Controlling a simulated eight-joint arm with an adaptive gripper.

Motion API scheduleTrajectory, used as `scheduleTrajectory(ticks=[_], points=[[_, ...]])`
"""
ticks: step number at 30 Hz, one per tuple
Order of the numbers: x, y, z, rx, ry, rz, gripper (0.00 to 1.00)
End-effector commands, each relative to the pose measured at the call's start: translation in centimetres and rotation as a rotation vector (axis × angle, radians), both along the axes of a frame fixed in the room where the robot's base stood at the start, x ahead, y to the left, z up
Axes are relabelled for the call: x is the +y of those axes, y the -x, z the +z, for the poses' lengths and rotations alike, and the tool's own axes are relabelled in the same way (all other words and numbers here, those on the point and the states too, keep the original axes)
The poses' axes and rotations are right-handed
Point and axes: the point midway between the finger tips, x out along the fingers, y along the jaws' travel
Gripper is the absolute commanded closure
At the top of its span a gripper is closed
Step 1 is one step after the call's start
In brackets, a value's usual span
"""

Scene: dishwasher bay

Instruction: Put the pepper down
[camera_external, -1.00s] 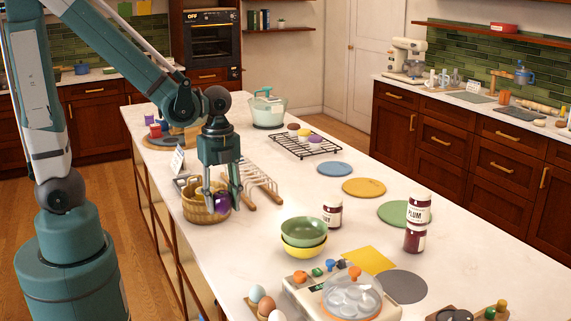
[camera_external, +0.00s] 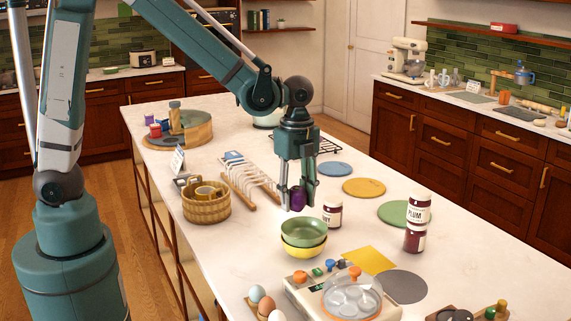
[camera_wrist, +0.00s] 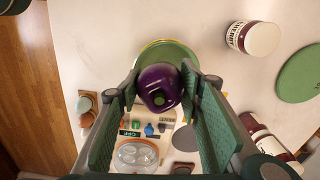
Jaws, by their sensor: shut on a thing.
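The pepper (camera_external: 297,199) is dark purple and glossy with a green stem. My gripper (camera_external: 298,200) is shut on it and holds it above the white counter, just behind the stacked bowls. In the wrist view the pepper (camera_wrist: 158,88) sits between the two green finger pads, stem toward the camera. The green bowl (camera_external: 304,230) rests on a yellow bowl (camera_external: 303,250); the rim of the bowls shows behind the pepper in the wrist view. Whether the pepper touches anything below is hard to tell, but it looks clear of the counter.
A jar (camera_external: 332,212) stands close at the right. Two stacked plum jars (camera_external: 417,222) stand farther right. A wicker basket (camera_external: 206,207) and a dish rack (camera_external: 250,183) are at the left.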

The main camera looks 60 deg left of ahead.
Motion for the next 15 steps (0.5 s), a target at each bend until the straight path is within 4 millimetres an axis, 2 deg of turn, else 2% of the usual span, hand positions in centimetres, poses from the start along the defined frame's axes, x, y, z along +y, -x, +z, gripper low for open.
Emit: scheduleTrajectory(ticks=[3, 15], points=[[-2.3, -2.0, 0.2, 0.000, 0.000, 0.007, 0.78], [-10.3, -7.7, 0.1, 0.000, 0.000, 0.042, 0.78]])
